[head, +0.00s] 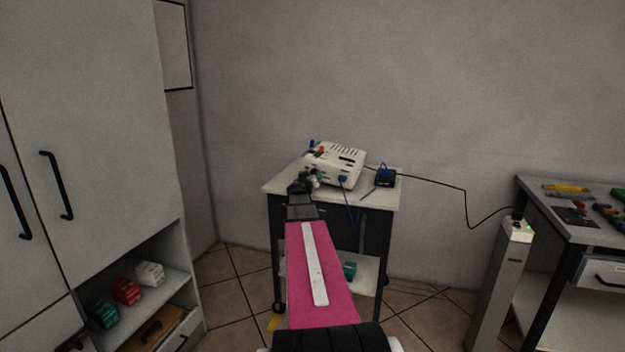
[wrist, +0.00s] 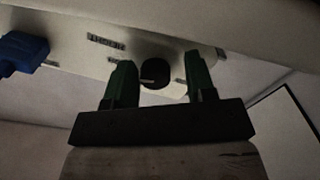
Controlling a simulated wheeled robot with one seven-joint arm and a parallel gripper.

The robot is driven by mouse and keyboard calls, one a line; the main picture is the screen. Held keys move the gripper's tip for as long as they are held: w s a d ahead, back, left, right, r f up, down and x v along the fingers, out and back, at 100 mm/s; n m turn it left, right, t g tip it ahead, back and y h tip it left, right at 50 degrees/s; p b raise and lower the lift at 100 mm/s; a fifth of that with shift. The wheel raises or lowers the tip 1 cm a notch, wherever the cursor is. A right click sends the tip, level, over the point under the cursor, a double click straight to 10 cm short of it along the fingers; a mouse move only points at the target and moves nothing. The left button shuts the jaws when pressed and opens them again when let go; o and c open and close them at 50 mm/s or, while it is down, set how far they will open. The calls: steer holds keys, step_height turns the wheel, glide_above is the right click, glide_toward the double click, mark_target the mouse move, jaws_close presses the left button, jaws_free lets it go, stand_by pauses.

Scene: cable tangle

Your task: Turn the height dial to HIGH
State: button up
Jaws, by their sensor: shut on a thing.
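The height dial (wrist: 154,74) is a small black round knob on the underside-looking pale front panel of a white device (head: 338,160), which stands on a small table. A short pale mark on the dial points toward the left in the wrist view. Small labels beside it are too blurred to read. My gripper (wrist: 160,84) has its two green fingers on either side of the dial and is shut on it. In the head view my gripper (head: 311,182) is at the device's front left, and the dial is hidden there.
The table (head: 390,198) is grey-topped. A blue plug (wrist: 22,52) sits in the panel left of the dial. A dark blue box (head: 385,176) stands to the right, with a black cable running to a grey post (head: 505,265). A tall cabinet (head: 95,130) is at left.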

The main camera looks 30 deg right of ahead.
steer(key=shift+w+a+f, duration=0.2)
steer(key=shift+w, duration=0.2)
steer(key=o, duration=0.6)
steer(key=shift+w, duration=0.1)
steer(key=shift+s+d+r, duration=0.1)
steer(key=shift+s, duration=0.1)
steer(key=shift+s+a, duration=0.2)
steer(key=v, duration=1)
steer(key=shift+s, duration=0.15)
